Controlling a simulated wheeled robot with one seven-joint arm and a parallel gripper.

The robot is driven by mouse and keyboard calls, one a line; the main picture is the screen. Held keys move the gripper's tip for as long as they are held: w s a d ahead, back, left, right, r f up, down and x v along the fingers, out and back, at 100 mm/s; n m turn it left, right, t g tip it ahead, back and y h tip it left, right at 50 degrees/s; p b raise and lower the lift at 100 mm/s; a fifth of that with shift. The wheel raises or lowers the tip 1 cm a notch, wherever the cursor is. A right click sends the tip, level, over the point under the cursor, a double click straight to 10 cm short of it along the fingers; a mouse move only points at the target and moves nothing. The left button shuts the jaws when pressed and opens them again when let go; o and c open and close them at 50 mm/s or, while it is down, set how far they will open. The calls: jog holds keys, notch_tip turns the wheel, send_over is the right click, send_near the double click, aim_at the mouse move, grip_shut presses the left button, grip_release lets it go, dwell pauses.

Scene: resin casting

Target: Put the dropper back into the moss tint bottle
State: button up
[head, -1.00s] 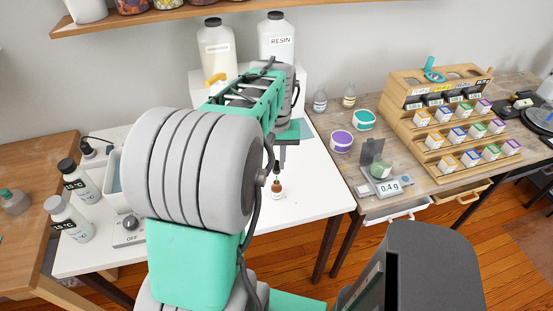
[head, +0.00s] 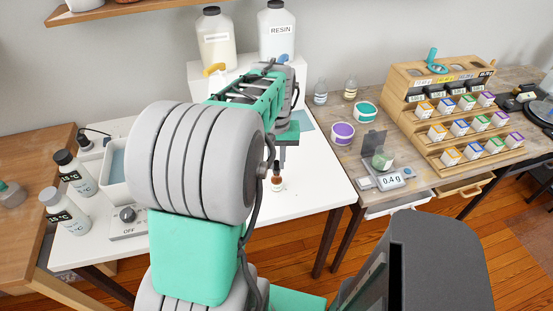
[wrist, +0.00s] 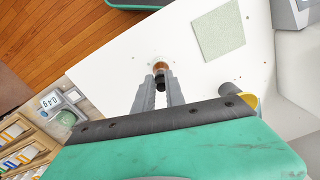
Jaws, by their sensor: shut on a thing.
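The moss tint bottle (head: 277,183) is a small amber bottle standing upright on the white table, near its right front part. In the wrist view the bottle (wrist: 161,66) shows just beyond my fingertips. My gripper (wrist: 159,88) is shut on the dropper, whose black bulb (wrist: 159,80) shows between the two fingers. In the head view the dropper's dark top (head: 277,168) is directly above the bottle, in line with its neck. The glass tip is not visible, and I cannot tell whether the dropper is fully seated. My arm hides much of the table.
A pale green mat (wrist: 218,30) lies on the white table (head: 317,180). The scale (head: 391,179) and a wooden rack (head: 430,125) stand on the right-hand bench. A control box (head: 128,222) and a tub (head: 117,165) are at left. The table around the bottle is mostly clear.

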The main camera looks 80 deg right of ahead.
jog(key=shift+f+b, duration=0.4)
jog(key=shift+f, duration=0.45)
jog(key=o, duration=0.8)
jog(key=shift+r, duration=0.15)
